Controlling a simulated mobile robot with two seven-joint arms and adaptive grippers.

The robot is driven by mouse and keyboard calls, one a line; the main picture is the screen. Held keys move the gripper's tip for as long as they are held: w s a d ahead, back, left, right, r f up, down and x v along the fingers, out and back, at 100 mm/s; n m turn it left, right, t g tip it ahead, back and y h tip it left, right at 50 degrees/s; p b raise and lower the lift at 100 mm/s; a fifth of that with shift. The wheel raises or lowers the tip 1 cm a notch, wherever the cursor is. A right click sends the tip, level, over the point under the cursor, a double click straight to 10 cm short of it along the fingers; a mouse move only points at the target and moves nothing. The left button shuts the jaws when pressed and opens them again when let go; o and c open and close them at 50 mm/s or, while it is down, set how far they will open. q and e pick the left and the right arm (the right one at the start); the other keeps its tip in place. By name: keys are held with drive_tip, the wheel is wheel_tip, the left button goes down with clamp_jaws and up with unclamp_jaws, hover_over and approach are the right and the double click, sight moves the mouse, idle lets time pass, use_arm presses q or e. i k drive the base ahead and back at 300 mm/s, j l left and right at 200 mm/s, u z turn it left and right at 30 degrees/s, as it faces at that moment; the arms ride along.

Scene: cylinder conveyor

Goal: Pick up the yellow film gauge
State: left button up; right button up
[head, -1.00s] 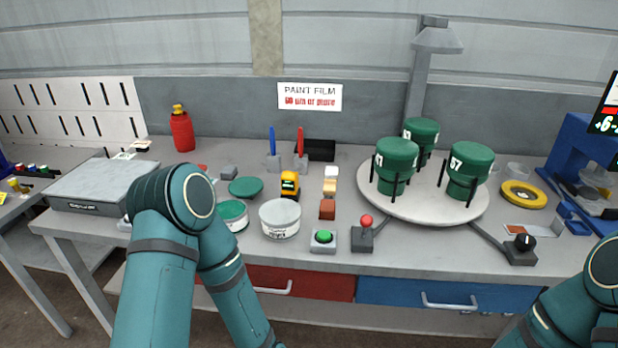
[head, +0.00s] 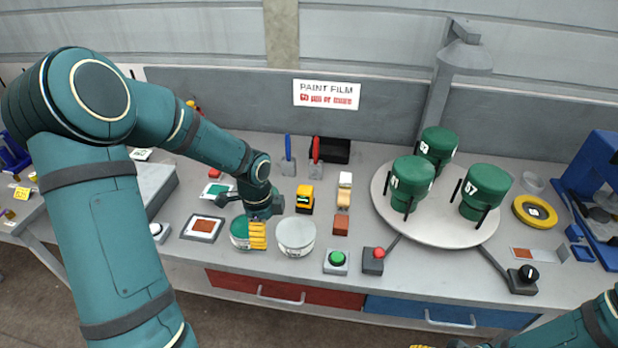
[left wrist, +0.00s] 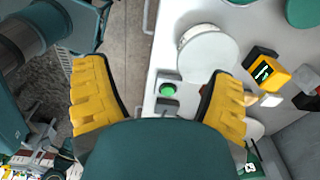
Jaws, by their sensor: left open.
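The yellow film gauge (head: 304,198) stands on the bench, a small yellow block with a dark face. In the left wrist view the gauge (left wrist: 266,70) lies at the right, outside the fingers, with a lit green mark on its dark screen. My left gripper (head: 257,236) is left of and nearer than the gauge, over the front of the bench beside the white-lidded can. In the left wrist view my left gripper (left wrist: 152,80) has its yellow fingers wide apart with nothing held. Only a yellow sliver, likely my right gripper (head: 428,346), shows at the bottom edge.
A white-lidded can (head: 296,235) stands between gripper and gauge. Small blocks (head: 343,198) stand right of the gauge, blue and red tools (head: 316,157) behind it. A green button (head: 337,259), red-knobbed lever (head: 374,259) and turntable (head: 384,208) with green pots lie right.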

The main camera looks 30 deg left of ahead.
sight(304, 193)
drive_tip(key=i, duration=0.85)
